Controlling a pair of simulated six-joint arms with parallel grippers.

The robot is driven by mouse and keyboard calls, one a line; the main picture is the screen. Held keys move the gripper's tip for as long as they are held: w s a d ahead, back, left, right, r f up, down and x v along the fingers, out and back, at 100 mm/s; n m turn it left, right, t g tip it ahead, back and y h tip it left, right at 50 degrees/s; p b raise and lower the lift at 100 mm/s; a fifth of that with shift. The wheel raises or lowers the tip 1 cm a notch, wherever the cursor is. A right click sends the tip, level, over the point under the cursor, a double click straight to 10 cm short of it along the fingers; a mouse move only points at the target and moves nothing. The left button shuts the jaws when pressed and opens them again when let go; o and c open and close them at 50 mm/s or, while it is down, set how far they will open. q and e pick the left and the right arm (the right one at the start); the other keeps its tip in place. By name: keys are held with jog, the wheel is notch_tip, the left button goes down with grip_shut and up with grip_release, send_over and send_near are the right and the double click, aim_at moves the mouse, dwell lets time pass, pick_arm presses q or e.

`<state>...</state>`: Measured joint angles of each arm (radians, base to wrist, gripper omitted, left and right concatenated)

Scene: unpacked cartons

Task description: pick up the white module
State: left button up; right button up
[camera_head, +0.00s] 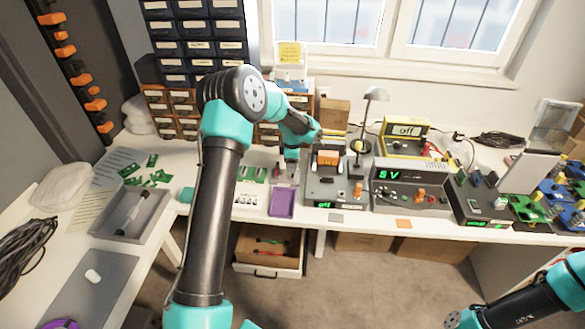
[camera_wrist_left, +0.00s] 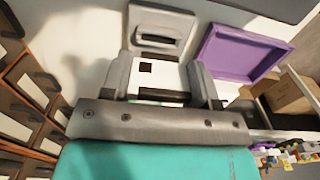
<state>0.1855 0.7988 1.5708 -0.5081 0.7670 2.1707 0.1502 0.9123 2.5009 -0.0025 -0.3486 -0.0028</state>
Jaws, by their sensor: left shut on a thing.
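My left gripper (camera_head: 290,158) reaches down over the back part of the workbench, just behind the purple tray (camera_head: 282,203). In the left wrist view its two grey fingers (camera_wrist_left: 164,76) are closed on the sides of a white module (camera_wrist_left: 166,77) with a small black square on its face. A grey block with a dark slot (camera_wrist_left: 160,30) lies just beyond the module. I cannot tell whether the module touches it. The purple tray (camera_wrist_left: 237,52) is to the right in that view. In the head view the module is too small to make out.
Drawer cabinets (camera_head: 203,40) stand behind the left arm. Green boards (camera_head: 150,178) and a grey tray (camera_head: 128,213) lie left.

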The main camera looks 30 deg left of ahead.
pick_arm(q)
jog(key=s+d, duration=0.2)
jog(key=s, duration=0.2)
jog(key=s+d, duration=0.3)
jog(key=s, duration=0.2)
jog(key=s+d+r, duration=0.1)
jog(key=s+d, duration=0.2)
jog(key=s, duration=0.1)
jog(key=shift+s+d+r, duration=0.1)
jog(key=shift+s+d, duration=0.05)
jog(key=shift+s, duration=0.15)
